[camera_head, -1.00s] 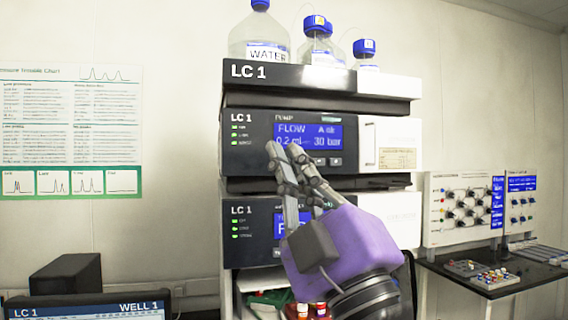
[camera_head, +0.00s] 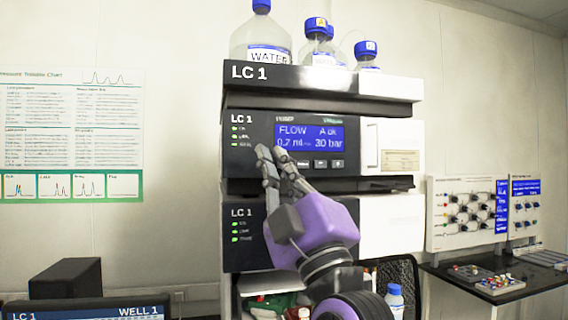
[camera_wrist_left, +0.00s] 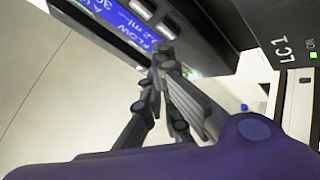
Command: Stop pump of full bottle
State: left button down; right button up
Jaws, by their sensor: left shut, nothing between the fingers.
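The pump module (camera_head: 262,130) is a dark LC 1 unit with green status lights. Its blue display (camera_head: 310,134) reads FLOW, about 0.2 ml, A ok and 30 bar. Small buttons (camera_head: 320,164) sit in a row under the display. My left gripper (camera_head: 271,152) is shut and empty, with its fingertips in front of the lower left of the display. In the left wrist view the fingertips (camera_wrist_left: 161,52) are close to the display (camera_wrist_left: 112,18) and buttons (camera_wrist_left: 168,26); contact is unclear. On top stand the WATER bottle (camera_head: 262,42), bottle A (camera_head: 317,46) and bottle B (camera_head: 367,58).
A second LC 1 module (camera_head: 240,228) is below, partly hidden by my gripper. A wall chart (camera_head: 72,130) hangs left, above a monitor (camera_head: 85,308). A side bench (camera_head: 530,287) with valve panels (camera_head: 465,215) stands right. Free space lies in front of the stack.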

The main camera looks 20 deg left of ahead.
jog(key=shift+s+d+f, duration=0.15)
jog(key=shift+s+f, duration=0.05)
jog(key=shift+s, duration=0.2)
jog(key=shift+s+d+f, duration=0.1)
jog(key=shift+s+f, duration=0.05)
jog(key=shift+s, duration=0.25)
jog(key=shift+w, duration=0.2)
jog(key=shift+w+a+r, duration=0.2)
jog(key=shift+w+a, duration=0.05)
jog(key=shift+w, duration=0.2)
jog(key=shift+r, duration=0.15)
pick_arm(q)
jog(key=shift+w+a+p, duration=0.2)
jog(key=shift+w+p, duration=0.1)
jog(key=shift+p, duration=0.05)
pick_arm(e)
jog(key=shift+d+r, duration=0.2)
jog(key=shift+r, duration=0.2)
